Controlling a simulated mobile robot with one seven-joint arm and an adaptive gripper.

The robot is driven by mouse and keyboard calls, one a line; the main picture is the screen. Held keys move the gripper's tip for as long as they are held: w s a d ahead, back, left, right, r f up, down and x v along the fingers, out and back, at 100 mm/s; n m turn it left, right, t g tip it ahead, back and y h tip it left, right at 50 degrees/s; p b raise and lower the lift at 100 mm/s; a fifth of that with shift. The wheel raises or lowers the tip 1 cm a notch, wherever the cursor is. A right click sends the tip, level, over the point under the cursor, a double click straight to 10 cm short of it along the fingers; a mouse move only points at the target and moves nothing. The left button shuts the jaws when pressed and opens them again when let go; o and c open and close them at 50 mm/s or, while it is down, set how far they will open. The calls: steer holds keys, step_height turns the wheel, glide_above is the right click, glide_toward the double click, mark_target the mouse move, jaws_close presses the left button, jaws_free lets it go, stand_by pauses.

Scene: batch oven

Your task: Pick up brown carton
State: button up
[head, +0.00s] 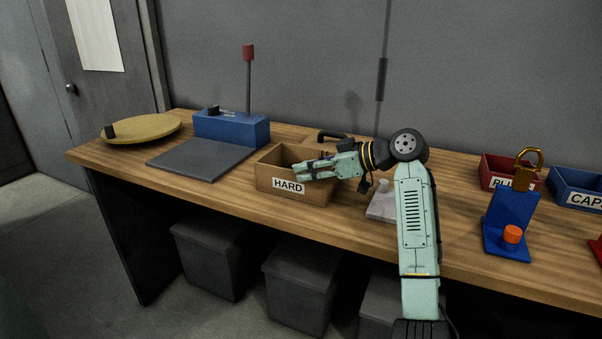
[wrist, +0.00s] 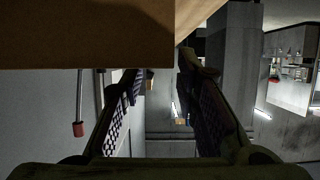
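The brown carton (head: 266,176) is an open-topped box with a white "HARD" label on its front. It stands upright on the wooden workbench (head: 235,200), left of my arm. My gripper (head: 300,170) lies nearly level at the carton's right side, fingers pointing left over its right front rim. In the wrist view, the two dark fingers of my gripper (wrist: 160,75) are apart. A large brown surface of the carton (wrist: 90,35) fills the top left there, close to the fingertips. I cannot tell whether a wall lies between the fingers. My gripper hides the carton's right part.
A grey plate (head: 190,163) and blue block (head: 240,132) with a red-topped post stand left. A pale block (head: 382,208) sits beside my arm. Right are a red bin (head: 492,170), a blue bin (head: 570,185) and a blue stand (head: 512,215) with a padlock.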

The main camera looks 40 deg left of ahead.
mark_target(293, 172)
steer(key=p+x, duration=0.1)
steer(key=x, duration=0.3)
steer(key=shift+s+a+f+p, duration=0.15)
steer(key=shift+s+f+p, duration=0.1)
steer(key=shift+p, duration=0.15)
jaws_close()
steer(key=shift+r, duration=0.1)
